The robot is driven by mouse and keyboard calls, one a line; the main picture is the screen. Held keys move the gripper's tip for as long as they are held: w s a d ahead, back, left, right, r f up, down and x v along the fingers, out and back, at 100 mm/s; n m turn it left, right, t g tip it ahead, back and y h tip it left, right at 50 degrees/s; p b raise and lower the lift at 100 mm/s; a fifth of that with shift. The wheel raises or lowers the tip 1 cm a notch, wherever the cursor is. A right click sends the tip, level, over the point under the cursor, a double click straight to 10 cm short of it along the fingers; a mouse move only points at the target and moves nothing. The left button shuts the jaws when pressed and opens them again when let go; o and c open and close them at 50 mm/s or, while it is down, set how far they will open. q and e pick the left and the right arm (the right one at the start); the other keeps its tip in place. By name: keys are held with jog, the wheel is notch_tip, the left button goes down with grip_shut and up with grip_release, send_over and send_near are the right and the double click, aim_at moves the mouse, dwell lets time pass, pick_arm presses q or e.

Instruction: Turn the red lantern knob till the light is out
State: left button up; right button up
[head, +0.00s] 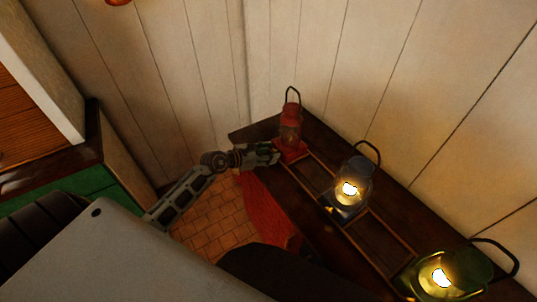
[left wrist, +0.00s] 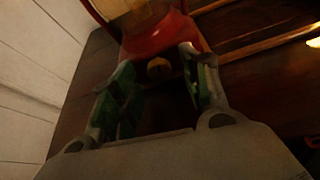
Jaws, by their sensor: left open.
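The red lantern (head: 290,133) stands on the dark wooden shelf top at its far end, and its glass shows no bright flame in the head view. In the left wrist view its red base (left wrist: 150,40) is close ahead, with a small round brass knob (left wrist: 158,68) on its front. My left gripper (head: 273,153) is beside the base in the head view. In the left wrist view its fingers (left wrist: 158,85) are open, with the knob just beyond and between the tips. No contact with the knob shows. My right gripper is not in view.
A lit blue lantern (head: 349,188) and a lit green lantern (head: 455,275) stand further along the dark wooden top (head: 322,238). Thin wooden rails (head: 370,232) run between them. A red cloth (head: 268,210) hangs at the near edge. A plank wall rises behind.

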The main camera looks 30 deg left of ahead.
pick_arm(q)
jog(key=shift+w, duration=0.1)
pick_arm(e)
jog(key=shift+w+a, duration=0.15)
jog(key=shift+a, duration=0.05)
pick_arm(q)
jog(key=shift+c, duration=0.5)
grip_shut()
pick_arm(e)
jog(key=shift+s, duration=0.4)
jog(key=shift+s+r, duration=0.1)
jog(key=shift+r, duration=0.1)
pick_arm(q)
jog(key=shift+n+g+h+p, duration=0.3)
jog(key=shift+n+h+p, duration=0.1)
jog(key=shift+n+p, duration=0.1)
jog(key=shift+n+h, duration=0.4)
jog(key=shift+n, duration=0.3)
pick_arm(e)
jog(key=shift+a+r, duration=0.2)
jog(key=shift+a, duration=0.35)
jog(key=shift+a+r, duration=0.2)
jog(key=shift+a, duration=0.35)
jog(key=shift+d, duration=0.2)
